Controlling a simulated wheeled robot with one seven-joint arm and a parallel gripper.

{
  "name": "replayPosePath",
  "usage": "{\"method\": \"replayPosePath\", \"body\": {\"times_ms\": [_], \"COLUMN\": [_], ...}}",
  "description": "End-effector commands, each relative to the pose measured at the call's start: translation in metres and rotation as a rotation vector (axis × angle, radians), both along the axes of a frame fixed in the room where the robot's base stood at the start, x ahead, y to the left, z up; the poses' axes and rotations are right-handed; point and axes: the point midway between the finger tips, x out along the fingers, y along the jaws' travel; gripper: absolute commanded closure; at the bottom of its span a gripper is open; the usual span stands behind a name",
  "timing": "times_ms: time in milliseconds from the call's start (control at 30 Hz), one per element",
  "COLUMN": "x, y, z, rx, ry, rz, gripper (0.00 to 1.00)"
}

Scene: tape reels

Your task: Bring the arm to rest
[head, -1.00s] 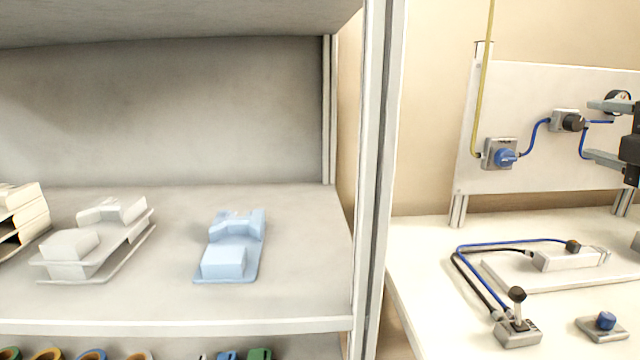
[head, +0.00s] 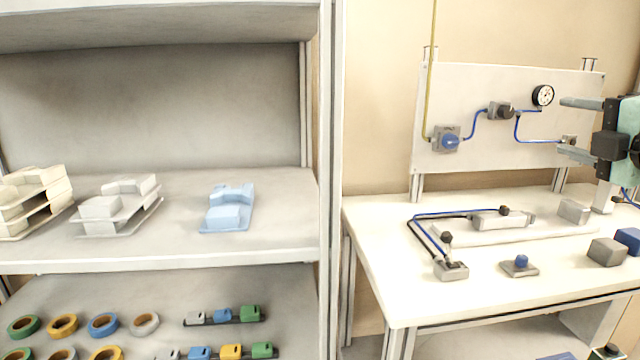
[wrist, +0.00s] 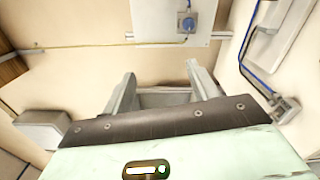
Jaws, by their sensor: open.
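My gripper (head: 572,128) is at the right edge of the head view, in front of the white panel and above the workbench. Its two grey fingers point left, spread apart with nothing between them. In the wrist view my gripper (wrist: 160,88) also shows open and empty, its fingers toward the wall and bench area. Part of my arm is cut off by the right edge of the head view.
The panel (head: 470,90) carries a gauge (head: 543,95) and blue hoses. At left, a shelf (head: 150,252) holds trays; tape reels (head: 62,325) lie below.

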Motion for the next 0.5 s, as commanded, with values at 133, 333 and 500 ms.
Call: {"method": "replayPosePath", "body": {"times_ms": [133, 333, 500], "x": [0.004, 0.012, 0.018], "y": [0.0, -0.002, -0.001], "z": [-0.01, -0.033, -0.063], "rx": [0.059, 0.211, 0.391], "ry": [0.034, 0.118, 0.222], "rz": [-0.017, -0.075, -0.152], "gripper": [0.41, 0.41, 0.41]}}
